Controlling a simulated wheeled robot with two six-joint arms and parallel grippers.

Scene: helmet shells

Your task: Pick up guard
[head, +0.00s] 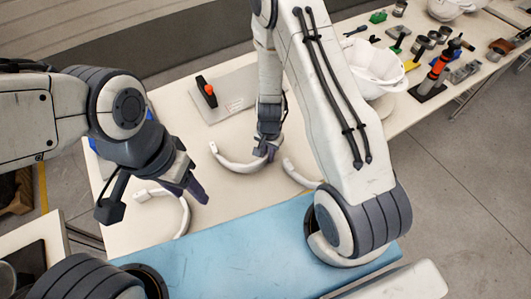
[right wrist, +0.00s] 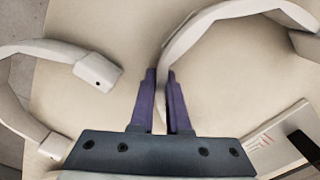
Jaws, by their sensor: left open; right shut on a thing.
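Several white curved guards lie on the beige table. My right gripper (head: 266,153) is shut on one guard (head: 232,163) near its right part in the head view. In the right wrist view, this guard (right wrist: 198,32) passes between the purple fingers (right wrist: 162,85) and curves away to the upper right. A second guard (head: 298,174) lies just right of it, partly hidden by my right arm. A third guard (head: 184,216) lies at the left, beside and partly under my left gripper (head: 196,190), which is open and empty.
A grey panel (head: 232,108) with an orange and black tool (head: 207,92) lies behind the held guard. A blue mat (head: 230,262) covers the front. White helmet shells (head: 372,72) and several tools stand at the right. Bare table lies between the left and held guards.

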